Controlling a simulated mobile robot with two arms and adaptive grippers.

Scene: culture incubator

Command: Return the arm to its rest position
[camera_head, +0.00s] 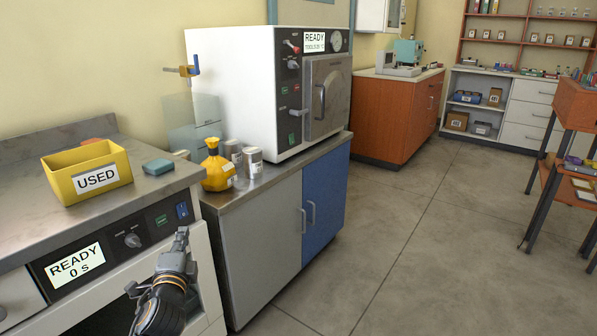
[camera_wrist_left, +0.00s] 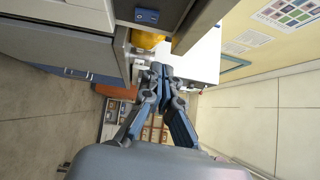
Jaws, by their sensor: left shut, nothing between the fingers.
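My left gripper (camera_head: 180,240) shows at the lower left of the head view, in front of the control panel (camera_head: 120,243) of the near left unit. It points upward, beside the panel's right part. In the left wrist view the same gripper (camera_wrist_left: 161,70) has its fingers together with nothing between them. My right gripper is in neither view.
A yellow bin marked USED (camera_head: 88,178) and a blue-grey block (camera_head: 158,167) stand on the near counter. A yellow bottle (camera_head: 217,170) and metal cans (camera_head: 252,162) stand by the white incubator (camera_head: 235,85). The floor (camera_head: 430,250) to the right is clear.

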